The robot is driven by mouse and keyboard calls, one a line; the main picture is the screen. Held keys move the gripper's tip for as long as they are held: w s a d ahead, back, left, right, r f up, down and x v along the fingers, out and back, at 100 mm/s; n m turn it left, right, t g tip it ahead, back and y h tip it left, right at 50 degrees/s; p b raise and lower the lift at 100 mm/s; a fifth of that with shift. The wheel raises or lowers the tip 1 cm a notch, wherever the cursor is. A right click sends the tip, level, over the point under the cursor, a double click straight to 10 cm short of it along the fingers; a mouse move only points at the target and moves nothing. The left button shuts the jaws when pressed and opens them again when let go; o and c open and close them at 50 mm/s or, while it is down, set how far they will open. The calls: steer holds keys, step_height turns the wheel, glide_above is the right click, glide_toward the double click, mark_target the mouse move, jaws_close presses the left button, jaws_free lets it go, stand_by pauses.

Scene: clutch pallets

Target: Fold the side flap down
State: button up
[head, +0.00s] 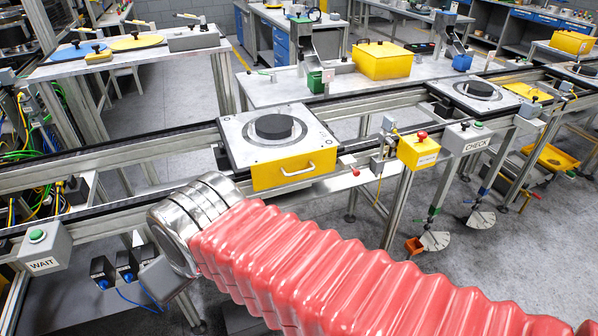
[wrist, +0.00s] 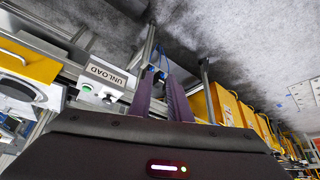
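In the head view a metal pallet (head: 236,137) with a dark round disc (head: 273,127) on top sits on the conveyor. Its front side is an upright yellow panel (head: 280,177) with a silver handle, which looks like the side flap. A pallet with yellow parts (wrist: 30,64) and a dark round part shows at the left edge of the wrist view; I cannot tell if it is the same one. My gripper (wrist: 165,78) shows in the wrist view as two dark purple fingers with a narrow gap between them, holding nothing visible. The head view does not show the fingers.
My red sleeved arm covers the lower middle of the head view. A yellow box with a red button (head: 418,150) and a CHECK box (head: 467,138) stand along the conveyor's front edge. An UNLOAD box (wrist: 102,82) and several yellow bins (wrist: 226,104) show in the wrist view.

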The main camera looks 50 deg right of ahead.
steer(key=w+d+f+n+t+h, duration=0.1)
steer(key=w+d+f+t+h, duration=0.15)
steer(key=w+d, duration=0.7)
steer(key=n+t+h, duration=0.5)
steer(key=n+t, duration=0.1)
steer(key=n, duration=0.5)
glide_toward(301, 173)
steer(key=a+f+v, duration=0.1)
steer(key=v, duration=0.2)
steer(key=shift+d+r+g, duration=0.2)
steer(key=shift+r+g, duration=0.05)
steer(key=shift+r, duration=0.4)
steer(key=x, duration=1.3)
steer(key=shift+w+d, duration=0.3)
steer(key=shift+d, duration=0.05)
